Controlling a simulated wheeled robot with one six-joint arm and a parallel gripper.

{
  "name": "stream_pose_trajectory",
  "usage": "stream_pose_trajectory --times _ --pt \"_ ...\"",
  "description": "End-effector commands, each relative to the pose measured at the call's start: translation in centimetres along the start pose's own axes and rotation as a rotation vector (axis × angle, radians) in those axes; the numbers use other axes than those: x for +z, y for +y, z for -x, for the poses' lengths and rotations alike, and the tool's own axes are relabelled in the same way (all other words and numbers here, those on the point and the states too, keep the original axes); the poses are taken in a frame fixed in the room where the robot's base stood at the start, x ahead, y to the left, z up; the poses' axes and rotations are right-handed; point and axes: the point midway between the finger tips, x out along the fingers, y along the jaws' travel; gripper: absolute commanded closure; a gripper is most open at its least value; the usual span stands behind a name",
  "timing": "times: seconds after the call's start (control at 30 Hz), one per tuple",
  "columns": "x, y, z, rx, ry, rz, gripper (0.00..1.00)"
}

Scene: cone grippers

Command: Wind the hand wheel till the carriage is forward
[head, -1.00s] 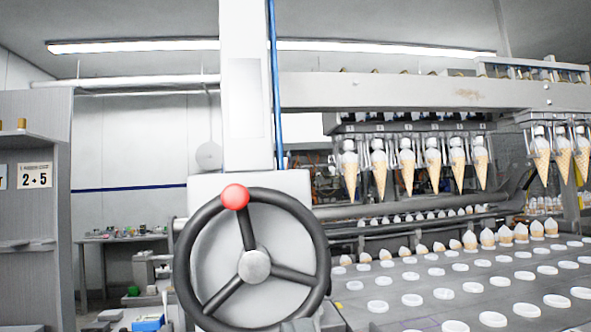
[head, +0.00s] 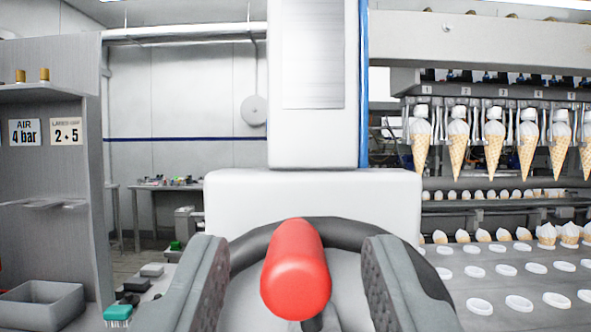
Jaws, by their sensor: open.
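The hand wheel (head: 350,234) is black with a pale grey face, and only its upper part shows; the hub is out of view below. Its red knob (head: 295,270) stands at the top of the rim and points toward me. My gripper (head: 295,262) is open, with one grey padded finger on each side of the knob and a gap on both sides. The carriage (head: 470,85) appears to be the grey beam at right that holds a row of cones with white tops (head: 493,143). How far forward it is, I cannot tell.
A white column and housing (head: 312,190) stand right behind the wheel. A grey shelf unit (head: 45,190) with a bin (head: 42,303) is at left. A plate with rows of white-rimmed holes (head: 520,285) lies at right.

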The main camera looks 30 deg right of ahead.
Motion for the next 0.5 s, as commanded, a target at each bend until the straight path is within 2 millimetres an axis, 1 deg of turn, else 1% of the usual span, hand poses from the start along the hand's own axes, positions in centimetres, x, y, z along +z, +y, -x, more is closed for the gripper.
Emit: stream_pose_trajectory --times 0.03,0.2,0.3,0.5 --pt "0.1 0.0 -0.8 0.000 0.000 0.000 0.59" --pt "0.0 0.0 -2.5 0.000 0.000 0.000 0.59" --pt "0.0 0.0 -3.1 0.000 0.001 0.000 0.59" --pt "0.0 0.0 -3.3 0.000 0.000 0.000 0.59"
